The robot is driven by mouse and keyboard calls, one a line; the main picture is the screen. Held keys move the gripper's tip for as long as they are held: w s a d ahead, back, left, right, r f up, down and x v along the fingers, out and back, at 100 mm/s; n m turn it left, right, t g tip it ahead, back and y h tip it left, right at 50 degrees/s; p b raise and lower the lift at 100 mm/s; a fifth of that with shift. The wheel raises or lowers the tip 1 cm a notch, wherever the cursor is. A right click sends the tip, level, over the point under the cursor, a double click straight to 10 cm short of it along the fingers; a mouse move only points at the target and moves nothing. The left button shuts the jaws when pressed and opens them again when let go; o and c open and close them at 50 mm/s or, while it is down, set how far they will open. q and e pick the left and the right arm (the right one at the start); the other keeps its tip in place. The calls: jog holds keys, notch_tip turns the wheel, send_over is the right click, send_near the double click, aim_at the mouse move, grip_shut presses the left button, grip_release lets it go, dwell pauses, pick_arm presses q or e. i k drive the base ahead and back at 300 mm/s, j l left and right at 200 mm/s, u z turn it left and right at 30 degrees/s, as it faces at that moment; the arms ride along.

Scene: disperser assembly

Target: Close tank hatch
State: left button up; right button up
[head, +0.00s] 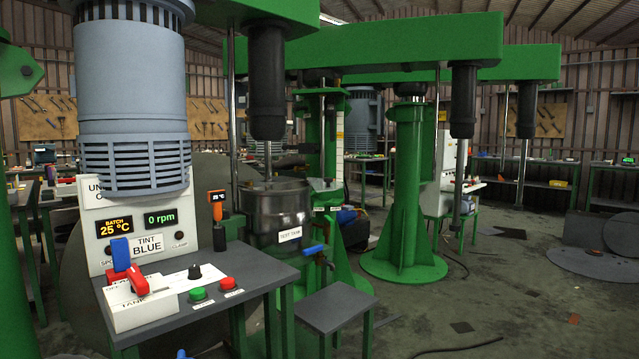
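The dark metal test tank (262,215), with a white "TEST TANK" label (289,235), stands behind the control table in the head view. A thin shaft comes down to its top from a black cylinder (267,85) under a green beam. I cannot make out a separate hatch or tell whether it is open or shut. A blue-handled valve (313,250) sits low on the tank's right side. Neither of my grippers is in view.
The control table (235,268) holds a panel with displays, a red lever (125,280), a blue lever (121,255), and green and red buttons. A small grey stool (335,305) stands in front of the tank. Green columns (404,190) rise behind. Floor at right is mostly free.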

aim_at(320, 185)
jog(key=l+u, duration=0.15)
jog(key=l, duration=0.4)
jog(key=i+l+u, duration=0.1)
jog(key=l, duration=0.25)
jog(key=i+l+u, duration=0.15)
jog(key=l, duration=0.2)
jog(key=i+l+u, duration=0.1)
jog(key=l, duration=0.25)
jog(key=i+l+u, duration=0.15)
jog(key=l, duration=0.25)
jog(key=i+l+u, duration=0.3)
jog(key=i+l, duration=0.3)
jog(key=i+l+u, duration=0.25)
jog(key=i+l, duration=0.3)
jog(key=l, duration=0.15)
